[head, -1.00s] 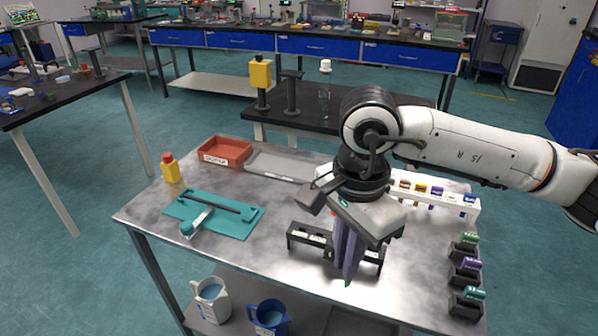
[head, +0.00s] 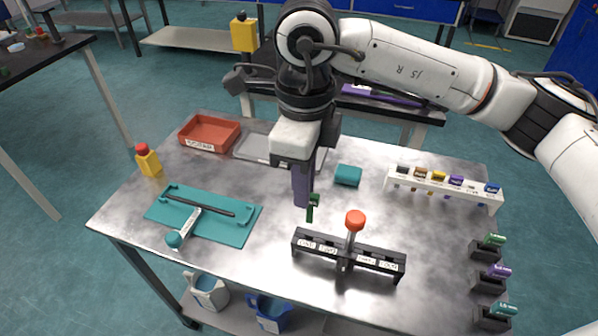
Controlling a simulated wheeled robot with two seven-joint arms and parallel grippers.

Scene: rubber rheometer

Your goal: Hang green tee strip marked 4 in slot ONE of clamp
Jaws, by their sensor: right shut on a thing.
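My right gripper (head: 308,200) points down over the middle of the table, its long purple fingers shut on a small dark green strip (head: 313,208). The strip hangs upright, behind and above the clamp; its number is too small to read. The clamp (head: 345,262) is a black bar with white slot labels and an orange-red knob on a post at its middle. The leftmost label (head: 306,244) seems to read ONE. No strip shows in the clamp slots. The strip is apart from the clamp. My left gripper is not in view.
A teal tray with a dark bar (head: 240,225) lies left, near a yellow bottle (head: 149,163) and a red bin (head: 208,135). A teal block (head: 348,175) and white rack (head: 440,185) stand behind the clamp. Several small black holders (head: 486,250) line the right edge.

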